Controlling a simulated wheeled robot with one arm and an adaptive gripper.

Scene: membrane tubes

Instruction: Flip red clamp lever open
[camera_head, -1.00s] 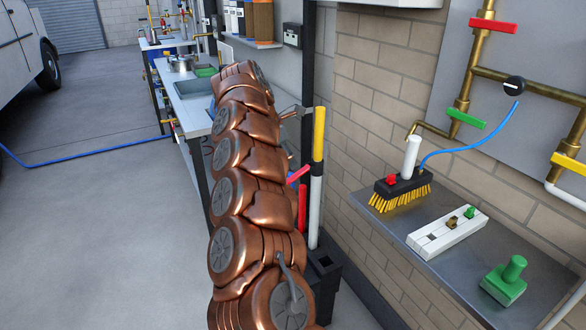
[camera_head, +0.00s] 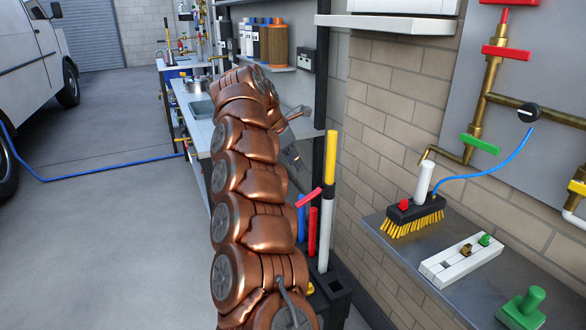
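A red lever (camera_head: 309,198) sticks out to the left beside a tall upright tube with a yellow top (camera_head: 331,158) and a white lower part (camera_head: 324,235). A dark band sits between the two colours, level with the lever. My copper-coloured arm stands just left of the lever.
A red tube (camera_head: 312,232) and a blue tube (camera_head: 301,222) stand beside the tall tube in a black holder (camera_head: 331,298). At right, a shelf (camera_head: 405,262) holds a brush (camera_head: 414,215) and a white block (camera_head: 461,259). A brick wall is behind.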

